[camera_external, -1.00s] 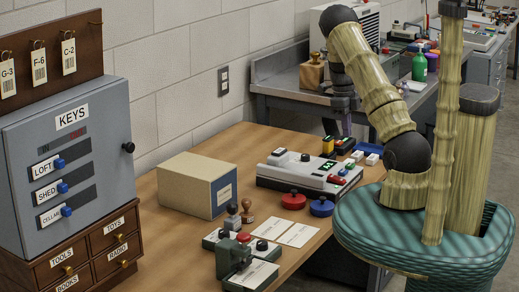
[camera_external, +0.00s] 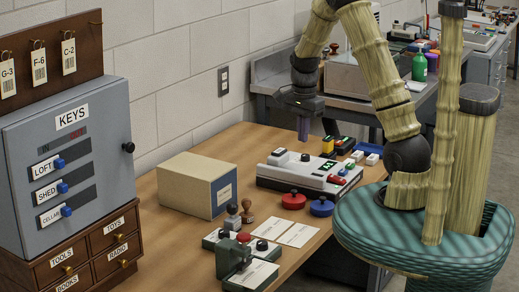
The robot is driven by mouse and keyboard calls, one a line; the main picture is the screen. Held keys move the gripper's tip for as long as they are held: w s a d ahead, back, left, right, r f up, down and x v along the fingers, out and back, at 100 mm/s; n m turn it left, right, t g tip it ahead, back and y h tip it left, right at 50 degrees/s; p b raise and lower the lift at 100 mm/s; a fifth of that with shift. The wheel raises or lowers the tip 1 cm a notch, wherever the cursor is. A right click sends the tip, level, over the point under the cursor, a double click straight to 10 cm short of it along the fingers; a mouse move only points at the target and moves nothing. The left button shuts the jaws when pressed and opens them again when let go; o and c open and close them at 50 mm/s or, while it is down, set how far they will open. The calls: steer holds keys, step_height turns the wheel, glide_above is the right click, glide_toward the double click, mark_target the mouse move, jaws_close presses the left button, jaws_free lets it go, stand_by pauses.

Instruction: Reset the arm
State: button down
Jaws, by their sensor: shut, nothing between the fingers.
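My gripper (camera_external: 303,128) hangs from my bamboo-textured arm and points down. Its fingers are shut with nothing between them. It is above the back of the wooden table (camera_external: 180,232), over or just behind the grey machine with coloured buttons (camera_external: 300,175); the exact gap cannot be told. The arm rises from the green base, bends at the top of the picture and comes down at the wrist. The top of the bend is cut off by the picture's upper edge.
A cardboard box (camera_external: 187,184) stands left of the machine. Red (camera_external: 293,200) and blue (camera_external: 321,206) round pads, stampers and cards lie in front. A grey key cabinet (camera_external: 68,165) stands at the left. A grey bench (camera_external: 275,80) with a green bottle (camera_external: 419,67) is behind.

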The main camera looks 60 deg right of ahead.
steer(key=s+a+r+n+t, duration=0.1)
steer(key=s+a+n, duration=0.3)
steer(key=a+n, duration=0.6)
steer(key=s+a+r+n+t, duration=0.1)
steer(key=s+a+n, duration=0.3)
steer(key=a+n, duration=0.6)
steer(key=shift+s+a+r+n, duration=0.3)
steer(key=shift+a+r, duration=0.3)
steer(key=shift+a, duration=0.25)
steer(key=c, duration=2.2)
jaws_free()
